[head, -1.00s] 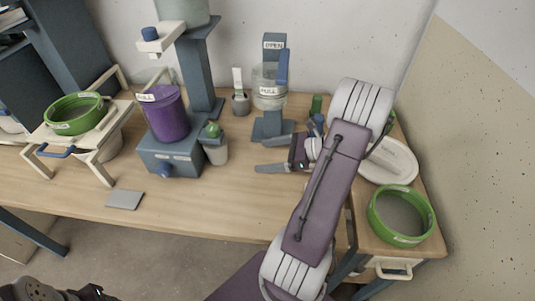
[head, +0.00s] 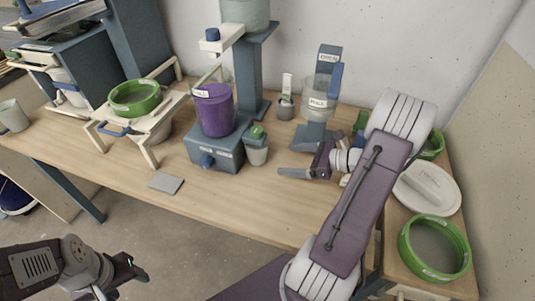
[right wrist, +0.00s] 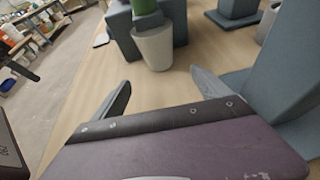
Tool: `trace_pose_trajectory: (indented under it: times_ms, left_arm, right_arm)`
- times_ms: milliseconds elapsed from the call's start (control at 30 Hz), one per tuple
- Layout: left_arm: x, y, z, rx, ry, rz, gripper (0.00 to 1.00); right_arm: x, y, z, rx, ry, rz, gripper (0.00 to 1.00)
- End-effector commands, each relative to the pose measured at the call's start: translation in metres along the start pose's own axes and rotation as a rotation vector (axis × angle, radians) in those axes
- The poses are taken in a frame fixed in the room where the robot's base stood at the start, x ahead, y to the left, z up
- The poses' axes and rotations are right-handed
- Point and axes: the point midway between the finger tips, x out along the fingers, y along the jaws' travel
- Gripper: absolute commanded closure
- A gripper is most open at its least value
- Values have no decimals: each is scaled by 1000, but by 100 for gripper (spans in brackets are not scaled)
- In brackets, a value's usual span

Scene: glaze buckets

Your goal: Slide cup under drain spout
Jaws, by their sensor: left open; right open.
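The small pale grey cup (head: 257,156) stands upright on the bench at the right side of a blue-grey box (head: 215,152). A green piece (head: 257,132) sits at its mouth; it also shows above the cup in the right wrist view (right wrist: 155,48). I cannot tell whether the green piece is the drain spout. My right gripper (head: 288,160) is open and empty, low over the bench to the right of the cup. In the right wrist view its spread fingers (right wrist: 160,80) point toward the cup, apart from it. My left gripper (head: 126,284) is open and empty at the bottom left, away from the bench.
A purple bucket (head: 215,112) stands on the box, beside a blue-grey column (head: 248,80). A stand with a clear container (head: 319,98) is behind my right gripper. A green ring (head: 135,97) sits on a cream rack at left. The front bench strip is mostly clear.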

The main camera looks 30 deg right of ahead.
Motion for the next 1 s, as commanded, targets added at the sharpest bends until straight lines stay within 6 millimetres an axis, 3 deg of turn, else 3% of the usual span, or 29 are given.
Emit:
trace_pose_trajectory:
  times_ms: [367, 533, 733, 1000]
  left_arm:
    - [9, 0, 1, 0, 0, 0, 41]
    - [15, 0, 2, 0, 0, 0, 41]
    - [17, 0, 2, 0, 0, 0, 41]
    - [17, 0, 2, 0, 0, 0, 41]
  right_arm:
    - [71, 1, 29, -3, -1, 4, 14]
    - [100, 1, 27, -1, 0, 4, 14]
    - [117, 0, 28, -1, -1, 1, 14]
    - [119, 0, 29, 0, -1, 0, 14]
